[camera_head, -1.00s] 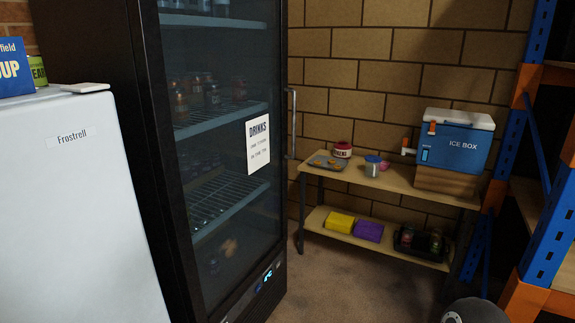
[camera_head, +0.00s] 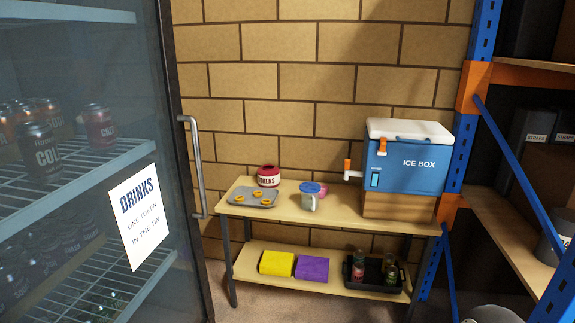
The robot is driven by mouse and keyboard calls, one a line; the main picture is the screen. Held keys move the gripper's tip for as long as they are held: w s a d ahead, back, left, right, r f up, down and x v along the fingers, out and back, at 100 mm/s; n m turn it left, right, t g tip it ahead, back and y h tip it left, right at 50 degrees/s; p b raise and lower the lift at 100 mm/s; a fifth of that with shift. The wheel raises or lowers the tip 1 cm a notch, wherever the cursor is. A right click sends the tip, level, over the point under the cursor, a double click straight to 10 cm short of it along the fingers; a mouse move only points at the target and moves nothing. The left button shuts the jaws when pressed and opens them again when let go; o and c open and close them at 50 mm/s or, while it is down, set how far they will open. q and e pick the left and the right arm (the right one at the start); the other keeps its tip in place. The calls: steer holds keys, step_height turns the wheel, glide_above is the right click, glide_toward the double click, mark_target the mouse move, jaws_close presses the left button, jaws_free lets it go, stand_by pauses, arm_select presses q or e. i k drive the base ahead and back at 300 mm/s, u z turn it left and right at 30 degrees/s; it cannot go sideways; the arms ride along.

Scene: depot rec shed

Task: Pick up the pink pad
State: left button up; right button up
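I see no object that is clearly a pink pad. A small pink item (camera_head: 325,191) is on the top of the wooden bench, partly hidden behind a grey cup with a blue lid (camera_head: 309,199); I cannot tell its full shape. On the lower shelf lie a yellow block-shaped pad (camera_head: 277,263) and a purple one (camera_head: 312,269), side by side. Neither of my grippers is in view.
The bench (camera_head: 262,211) also bears a tray with orange-yellow rings (camera_head: 266,201), a tokens tin (camera_head: 268,176) and a blue ice box (camera_head: 410,166). A black tray (camera_head: 358,284) holds bottles below. A drinks fridge (camera_head: 188,240) stands left, blue-orange racking (camera_head: 466,110) right.

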mark_target(325, 188)
steer(key=z, duration=0.25)
steer(key=i, duration=1.35)
steer(key=z, duration=0.6)
steer(key=i, duration=0.75)
steer(key=z, duration=0.15)
